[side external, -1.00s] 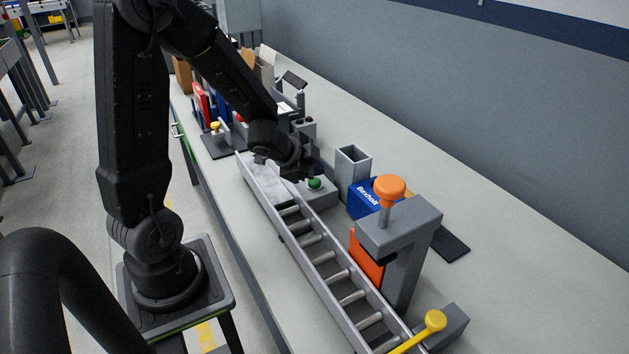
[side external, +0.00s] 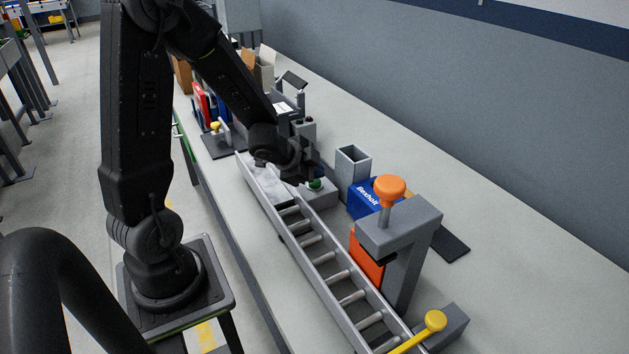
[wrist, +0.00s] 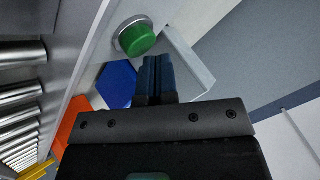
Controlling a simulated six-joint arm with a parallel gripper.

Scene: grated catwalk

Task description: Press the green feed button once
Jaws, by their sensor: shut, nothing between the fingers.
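The green feed button (side external: 316,184) sits on a grey housing (side external: 322,197) beside the roller conveyor. In the wrist view the green button (wrist: 137,38) is a round cap in a silver collar. My gripper (side external: 311,180) is shut and empty, low over the housing, and partly hides the button in the side view. In the wrist view my gripper's blue fingertips (wrist: 157,60) are together, just beside and below the button in the picture. I cannot tell whether they touch the cap.
The roller conveyor (side external: 320,258) runs along the near side. A grey open-topped bin (side external: 352,172) and a blue box (side external: 366,200) stand right of the button. A grey press frame (side external: 405,235) with an orange knob (side external: 389,188) stands nearer.

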